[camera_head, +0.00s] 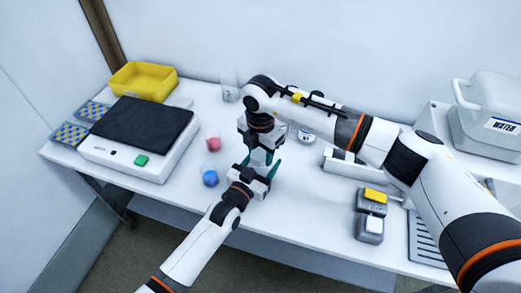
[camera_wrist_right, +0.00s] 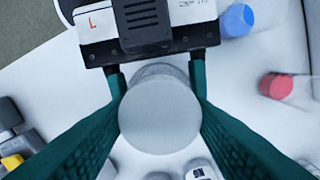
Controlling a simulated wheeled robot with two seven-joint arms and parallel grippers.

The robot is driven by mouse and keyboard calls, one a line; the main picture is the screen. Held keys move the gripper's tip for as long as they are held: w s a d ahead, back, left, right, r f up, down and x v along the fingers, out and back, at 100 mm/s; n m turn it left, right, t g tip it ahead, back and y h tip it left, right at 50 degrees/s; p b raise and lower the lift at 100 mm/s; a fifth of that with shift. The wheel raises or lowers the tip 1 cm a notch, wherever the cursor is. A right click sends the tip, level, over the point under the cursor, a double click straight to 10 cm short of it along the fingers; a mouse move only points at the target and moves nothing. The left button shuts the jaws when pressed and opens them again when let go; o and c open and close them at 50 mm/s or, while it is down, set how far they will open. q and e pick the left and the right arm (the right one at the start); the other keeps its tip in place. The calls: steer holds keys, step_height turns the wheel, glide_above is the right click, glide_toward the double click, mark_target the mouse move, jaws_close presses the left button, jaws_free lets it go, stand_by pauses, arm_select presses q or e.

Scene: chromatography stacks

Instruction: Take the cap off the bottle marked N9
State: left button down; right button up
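A bottle with a broad round grey-white cap (camera_wrist_right: 160,115) is in the right wrist view, seen from straight above; its clear shoulder (camera_wrist_right: 160,70) shows behind the cap. Its marking cannot be seen. My right gripper (camera_head: 260,160) points down over it, with its green fingers closed against both sides of the cap. My left gripper (camera_head: 262,173) comes in from the front at a lower level. Its body, marked L, is beside the bottle in the wrist view, and its fingers lie along both sides of the bottle. In the head view the grippers hide the bottle.
A red-topped container (camera_head: 213,143) and a blue-topped container (camera_head: 210,178) stand just left of the grippers. A balance-like device (camera_head: 140,145), yellow bin (camera_head: 143,80) and blue-yellow racks (camera_head: 70,134) are farther left. A yellow-topped block (camera_head: 375,195) and WATER tank (camera_head: 490,115) are right.

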steer(key=c, duration=0.4)
steer(key=n, duration=0.6)
steer(key=shift+r+n, duration=0.1)
steer(key=shift+n, duration=0.2)
steer(key=n, duration=0.4)
steer(key=shift+n, duration=0.3)
steer(key=n, duration=4.3)
steer(key=shift+r, duration=0.3)
